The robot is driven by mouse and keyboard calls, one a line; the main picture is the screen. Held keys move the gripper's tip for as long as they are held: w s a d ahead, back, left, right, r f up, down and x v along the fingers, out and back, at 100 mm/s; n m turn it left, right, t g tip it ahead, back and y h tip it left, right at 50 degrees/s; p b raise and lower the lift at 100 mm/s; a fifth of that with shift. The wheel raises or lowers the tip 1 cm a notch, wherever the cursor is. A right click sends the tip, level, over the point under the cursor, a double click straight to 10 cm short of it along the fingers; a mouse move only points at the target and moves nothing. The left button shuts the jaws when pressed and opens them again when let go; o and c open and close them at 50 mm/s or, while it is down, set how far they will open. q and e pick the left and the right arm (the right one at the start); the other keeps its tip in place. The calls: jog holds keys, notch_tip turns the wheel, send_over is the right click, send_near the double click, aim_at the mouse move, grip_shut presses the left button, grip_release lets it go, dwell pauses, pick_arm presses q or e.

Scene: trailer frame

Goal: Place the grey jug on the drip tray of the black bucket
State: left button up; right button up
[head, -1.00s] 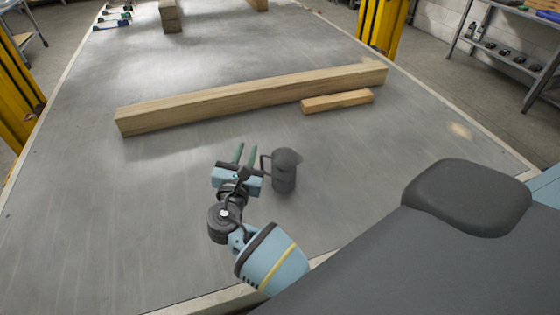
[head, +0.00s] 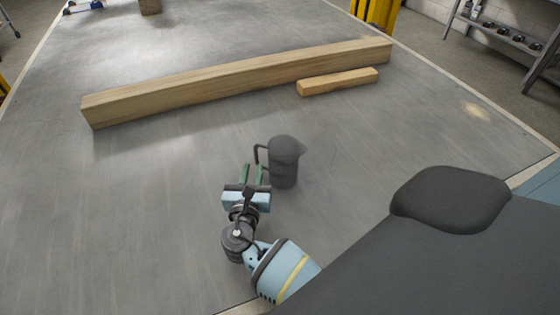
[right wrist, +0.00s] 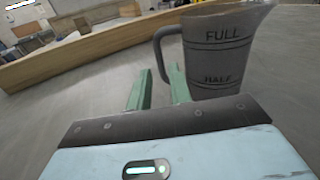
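The grey jug (head: 284,163) stands upright on the grey surface, its handle on the left and spout on the right. In the right wrist view the jug (right wrist: 212,55) shows FULL and HALF marks, and its base is hidden behind my gripper. My right gripper (head: 253,170) is open and empty, its two green fingers pointing away from me. In the right wrist view the fingertips (right wrist: 160,70) lie just short of the handle, the right one nearest it. I cannot tell whether they touch. The black bucket, its drip tray and my left gripper are not in view.
A long wooden beam (head: 235,82) lies across the surface beyond the jug, with a short wooden block (head: 338,82) in front of its right end. The grey surface (head: 140,210) left of my gripper is clear. A metal shelf (head: 510,42) stands at the upper right.

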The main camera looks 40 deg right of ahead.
aim_at(256, 158)
jog(key=shift+f+x, duration=0.2)
jog(key=shift+x, duration=1.15)
jog(key=shift+f+x, duration=0.25)
jog(key=shift+x, duration=1.1)
grip_shut()
